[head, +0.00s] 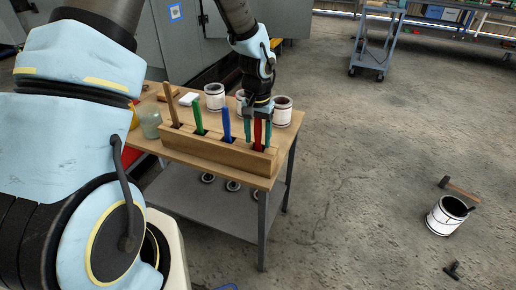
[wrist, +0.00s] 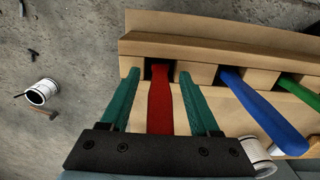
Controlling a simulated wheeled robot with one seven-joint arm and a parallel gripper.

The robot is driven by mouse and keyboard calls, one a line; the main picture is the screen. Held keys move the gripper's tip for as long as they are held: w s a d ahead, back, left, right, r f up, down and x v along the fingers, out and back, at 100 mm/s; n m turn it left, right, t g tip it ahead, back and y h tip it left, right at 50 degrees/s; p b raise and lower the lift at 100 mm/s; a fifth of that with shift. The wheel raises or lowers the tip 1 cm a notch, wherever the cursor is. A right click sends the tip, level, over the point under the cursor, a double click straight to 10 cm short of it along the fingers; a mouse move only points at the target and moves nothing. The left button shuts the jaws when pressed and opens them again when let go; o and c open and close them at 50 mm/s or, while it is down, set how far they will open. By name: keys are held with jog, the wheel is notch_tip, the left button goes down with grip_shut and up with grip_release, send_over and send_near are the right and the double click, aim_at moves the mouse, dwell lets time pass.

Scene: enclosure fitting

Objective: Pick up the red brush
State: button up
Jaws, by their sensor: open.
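The red brush (head: 258,134) stands in the right-hand slot of a wooden holder (head: 212,149) on the table. In the wrist view the red brush (wrist: 160,103) rises from its square slot between the two green fingers. My gripper (head: 257,137) is open, with one finger on each side of the red handle. The wrist view shows my gripper (wrist: 162,90) with a gap on both sides of the handle. The brush's lower end is hidden in the slot.
White cans (head: 282,111) stand behind the holder. A glass jar (head: 150,123) is at the table's left. Another can (head: 446,216) is on the floor.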

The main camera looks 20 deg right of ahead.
grip_shut()
dwell(0.4)
